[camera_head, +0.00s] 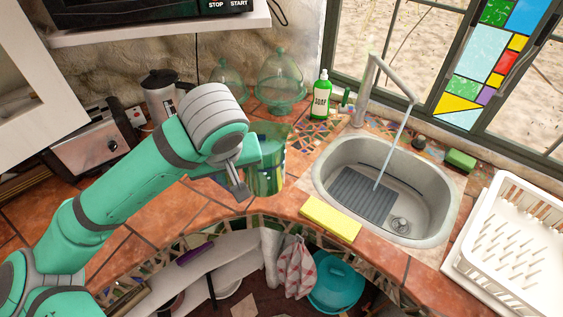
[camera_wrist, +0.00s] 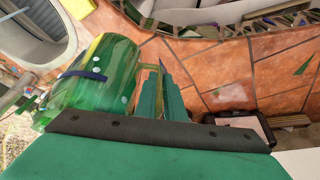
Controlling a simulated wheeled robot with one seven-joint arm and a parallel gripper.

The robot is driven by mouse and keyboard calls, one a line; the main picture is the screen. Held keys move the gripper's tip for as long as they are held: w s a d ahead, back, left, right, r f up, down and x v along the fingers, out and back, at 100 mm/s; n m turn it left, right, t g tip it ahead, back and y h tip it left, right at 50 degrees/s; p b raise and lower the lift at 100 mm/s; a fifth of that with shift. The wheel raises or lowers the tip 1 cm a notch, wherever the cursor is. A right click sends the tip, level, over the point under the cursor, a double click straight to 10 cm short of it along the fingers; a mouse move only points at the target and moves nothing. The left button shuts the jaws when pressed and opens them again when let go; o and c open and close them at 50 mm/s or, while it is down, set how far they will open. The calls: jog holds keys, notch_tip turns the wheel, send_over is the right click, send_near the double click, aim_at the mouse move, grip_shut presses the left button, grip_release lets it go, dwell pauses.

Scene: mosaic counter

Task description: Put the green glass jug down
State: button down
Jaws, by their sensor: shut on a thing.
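The green glass jug (camera_head: 272,172) is at my gripper, over the tiled counter left of the sink. In the head view my gripper (camera_head: 240,180) and arm cover its left part. In the wrist view the jug (camera_wrist: 108,72) fills the left side, its clear green body showing blue and yellow patches. My gripper (camera_wrist: 160,90) is shut on the jug on its handle side; the exact grip point is partly hidden. I cannot tell whether the jug's base touches the counter.
The sink (camera_head: 385,190) with its tap is to the right. A yellow sponge (camera_head: 330,218) lies at the counter's front edge. A soap bottle (camera_head: 321,96) and glass domes (camera_head: 282,80) stand behind. A white dish rack (camera_head: 515,245) is far right. Bare tiles (camera_head: 165,212) show at the left.

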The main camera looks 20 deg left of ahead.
jog(key=shift+w, duration=0.4)
jog(key=shift+w+a+f, duration=0.25)
jog(key=shift+w+f, duration=1.9)
jog(key=shift+w, duration=0.15)
jog(key=shift+w+a+f, duration=0.2)
jog(key=shift+w+f, duration=1.9)
jog(key=shift+w, duration=0.25)
jog(key=shift+w+a+f, duration=0.25)
jog(key=shift+w+f, duration=1.9)
jog(key=shift+w, duration=0.15)
jog(key=shift+f, duration=0.15)
jog(key=c, duration=2)
grip_release()
jog(key=shift+s, duration=0.1)
jog(key=shift+o, duration=0.8)
